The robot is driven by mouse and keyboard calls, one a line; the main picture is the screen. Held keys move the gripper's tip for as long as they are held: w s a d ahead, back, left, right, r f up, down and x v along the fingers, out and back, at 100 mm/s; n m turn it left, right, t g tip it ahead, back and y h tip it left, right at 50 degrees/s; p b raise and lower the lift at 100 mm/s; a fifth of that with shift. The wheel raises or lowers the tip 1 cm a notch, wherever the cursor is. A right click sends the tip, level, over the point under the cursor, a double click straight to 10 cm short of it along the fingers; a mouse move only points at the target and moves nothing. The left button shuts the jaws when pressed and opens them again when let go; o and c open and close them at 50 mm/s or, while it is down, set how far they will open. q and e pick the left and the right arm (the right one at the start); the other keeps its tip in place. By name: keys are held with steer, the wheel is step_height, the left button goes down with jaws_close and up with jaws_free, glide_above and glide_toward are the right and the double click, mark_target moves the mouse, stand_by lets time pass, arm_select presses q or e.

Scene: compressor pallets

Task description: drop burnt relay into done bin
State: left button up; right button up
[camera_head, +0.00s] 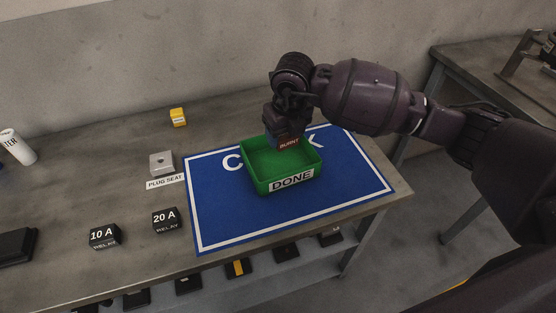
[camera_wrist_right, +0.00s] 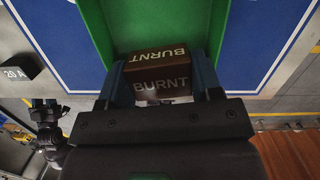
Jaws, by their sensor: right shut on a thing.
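The burnt relay is a dark brown block (camera_head: 289,143) with "BURNT" lettering. In the right wrist view the burnt relay (camera_wrist_right: 160,82) sits between the two fingers of my right gripper (camera_wrist_right: 160,88). In the head view my right gripper (camera_head: 285,135) is shut on it, over the far right part of the green done bin (camera_head: 262,188). The bin has a "DONE" label on its front. In the right wrist view the bin's green wall (camera_wrist_right: 95,30) shows beyond the relay. The relay's exact height over the bin floor is hard to tell.
The bin stands on a blue mat (camera_head: 215,225). To its left are a plug seat block (camera_head: 161,164), a 20 A relay (camera_head: 165,220) and a 10 A relay (camera_head: 104,236). A yellow block (camera_head: 178,117) stands near the wall. Several dark items lie on a lower shelf.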

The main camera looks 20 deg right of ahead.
steer(key=o, duration=1)
steer(key=r, duration=0.3)
steer(key=s+r+p, duration=0.1)
steer(key=r, duration=0.6)
steer(key=shift+s+d+r, duration=0.15)
steer(key=shift+s+r, duration=0.15)
steer(key=shift+r, duration=0.05)
